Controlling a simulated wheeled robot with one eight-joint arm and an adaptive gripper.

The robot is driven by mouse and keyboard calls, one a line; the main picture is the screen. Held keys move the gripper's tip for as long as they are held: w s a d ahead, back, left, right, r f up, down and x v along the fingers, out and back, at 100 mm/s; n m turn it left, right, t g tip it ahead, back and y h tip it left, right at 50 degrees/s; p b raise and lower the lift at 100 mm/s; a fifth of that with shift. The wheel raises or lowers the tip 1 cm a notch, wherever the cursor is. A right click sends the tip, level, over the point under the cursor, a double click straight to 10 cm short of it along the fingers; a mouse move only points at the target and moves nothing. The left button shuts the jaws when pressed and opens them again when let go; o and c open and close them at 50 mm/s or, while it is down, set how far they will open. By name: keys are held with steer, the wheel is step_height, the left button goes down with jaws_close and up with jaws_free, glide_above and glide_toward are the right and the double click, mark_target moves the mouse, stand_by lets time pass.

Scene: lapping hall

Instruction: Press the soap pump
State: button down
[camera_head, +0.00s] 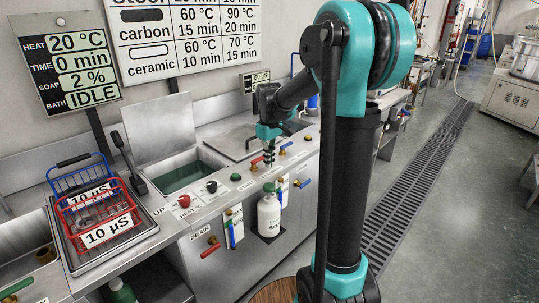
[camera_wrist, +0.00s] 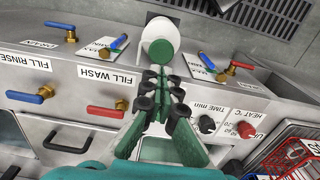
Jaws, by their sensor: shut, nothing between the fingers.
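The soap bottle (camera_head: 269,217) is white with a label and stands upright in a holder on the front of the steel bench. Its green pump head (camera_head: 269,187) is on top. In the wrist view the pump head (camera_wrist: 162,51) shows from above as a green disc in front of the white bottle top (camera_wrist: 156,28). My gripper (camera_head: 268,161) is shut and empty, pointing down above the pump head with a small gap in the head view. In the wrist view my fingertips (camera_wrist: 160,72) appear just below the pump head; whether they touch cannot be told there.
Red and blue valve handles line the bench front, including a red one (camera_head: 211,250) left of the bottle. A red knob (camera_head: 184,201) and black knob (camera_head: 211,186) sit on the panel. Red and blue wire baskets (camera_head: 103,222) stand left. The aisle floor (camera_head: 455,200) is clear.

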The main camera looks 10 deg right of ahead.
steer(key=shift+r, duration=1.6)
steer(key=s+d+f+m+t, duration=0.1)
steer(key=s+f+m, duration=0.1)
steer(key=s+f, duration=0.2)
steer(key=s+d+f+m+t, duration=0.1)
steer(key=s+f, duration=0.4)
steer(key=s, duration=0.6)
steer(key=s+d+f+m+t, duration=0.2)
steer(key=s+f+m, duration=0.2)
steer(key=s, duration=0.4)
steer(key=shift+s+d+f, duration=0.15)
steer(key=shift+d+f, duration=0.2)
steer(key=shift+f, duration=0.4)
steer(key=shift+r, duration=0.1)
step_height(320, 180, up, 17)
steer(key=n+g, duration=0.4)
steer(key=n, duration=0.3)
glide_above(268, 185)
steer(key=shift+s, duration=0.15)
step_height(268, 185, down, 14)
